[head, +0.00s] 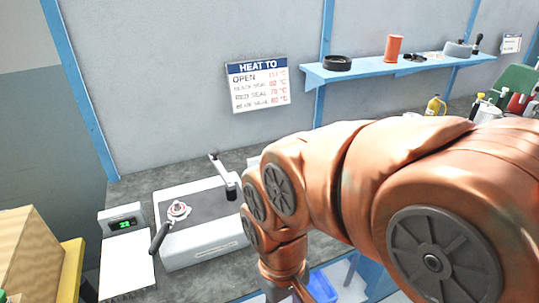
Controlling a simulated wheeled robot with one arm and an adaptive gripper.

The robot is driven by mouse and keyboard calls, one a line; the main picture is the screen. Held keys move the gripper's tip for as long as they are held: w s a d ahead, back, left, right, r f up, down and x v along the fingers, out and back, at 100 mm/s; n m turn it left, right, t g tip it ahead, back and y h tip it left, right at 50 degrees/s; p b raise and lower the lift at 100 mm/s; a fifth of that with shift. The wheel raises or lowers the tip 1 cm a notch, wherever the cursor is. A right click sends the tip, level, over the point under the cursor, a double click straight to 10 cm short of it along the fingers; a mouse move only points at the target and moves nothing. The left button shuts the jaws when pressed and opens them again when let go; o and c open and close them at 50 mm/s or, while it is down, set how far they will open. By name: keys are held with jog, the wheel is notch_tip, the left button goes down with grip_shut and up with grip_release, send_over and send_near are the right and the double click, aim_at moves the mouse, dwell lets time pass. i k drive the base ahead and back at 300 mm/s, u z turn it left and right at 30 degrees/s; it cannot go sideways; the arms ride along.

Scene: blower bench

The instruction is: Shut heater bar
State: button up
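A white bench machine (205,250) with a dark top plate stands on the grey bench. A bar (222,171) with a black grip (232,187) rises at its back right; I cannot tell for sure that this is the heater bar, nor how far it is open. A second black handle (160,238) slants at the front left, near a small red-and-white round part (178,209). My arm crosses the right side and hides what lies right of the machine. My gripper (278,294) shows only its top at the bottom edge, right of the machine; its fingers are cut off.
A small display (123,224) with green digits and a white plate (127,276) stand left of the machine. A cardboard box (28,255) is at far left. A blue bin (322,287) is low by my wrist. A blue shelf (395,70) and a "HEAT TO" sign (258,84) are on the wall.

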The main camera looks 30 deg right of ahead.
aim_at(213, 153)
jog(key=u, duration=0.25)
jog(key=k, duration=1.05)
jog(key=z, duration=0.3)
jog(key=i, duration=1.5)
jog(key=u, duration=0.65)
